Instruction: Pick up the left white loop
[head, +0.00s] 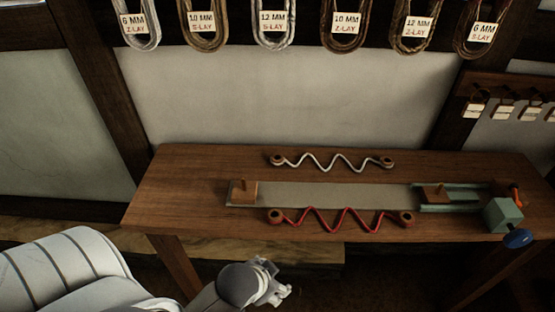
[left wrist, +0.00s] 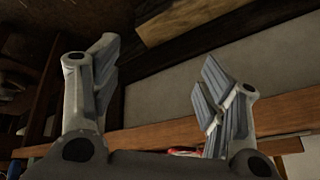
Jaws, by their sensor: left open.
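A white zigzag cord (head: 333,163) lies along the back of the wooden table in the head view. It has a loop at each end, around or beside a brown round piece; the left white loop (head: 277,160) is at its left end. A red zigzag cord (head: 340,221) lies nearer the front edge. My left gripper (head: 274,283) is below and in front of the table's front edge, apart from both cords. In the left wrist view its two fingers (left wrist: 160,95) stand wide apart with nothing between them. My right gripper is in neither view.
Between the cords is a flat grey strip with a wooden block (head: 243,192) at left and a sliding block (head: 435,194) at right. A green box (head: 502,215) with a blue knob (head: 518,239) sits at the right end. The table's left end is clear.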

